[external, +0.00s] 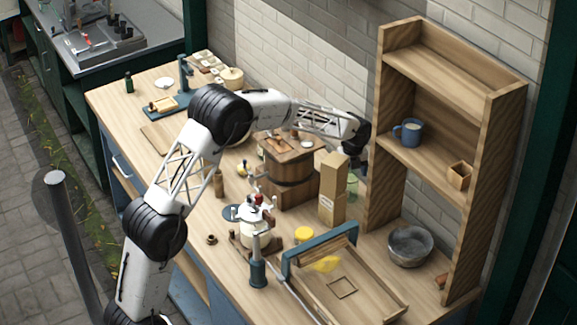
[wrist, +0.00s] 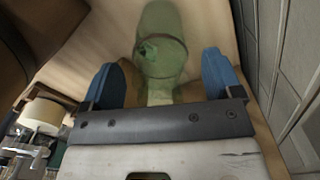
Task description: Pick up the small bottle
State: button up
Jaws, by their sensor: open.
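A translucent green bottle (wrist: 160,45) lies between and just beyond the two blue fingers of my gripper (wrist: 160,75) in the wrist view. The fingers are apart, one on each side of it, with gaps between. In the external view this green bottle (external: 352,186) shows partly behind a tall cardboard box, near the wall. My gripper (external: 357,163) is above it there, its fingers mostly hidden. A small dark green bottle (external: 129,83) stands at the far left end of the bench.
The tall cardboard box (external: 333,190) and a wooden churn (external: 288,170) stand close to my gripper on its left. A wooden shelf (external: 385,150) with a blue mug (external: 408,132) rises at the right. The wall is close behind.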

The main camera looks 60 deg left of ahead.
jog(key=c, duration=1.4)
notch_tip(320, 180, up, 28)
dwell(0.3)
dwell(0.5)
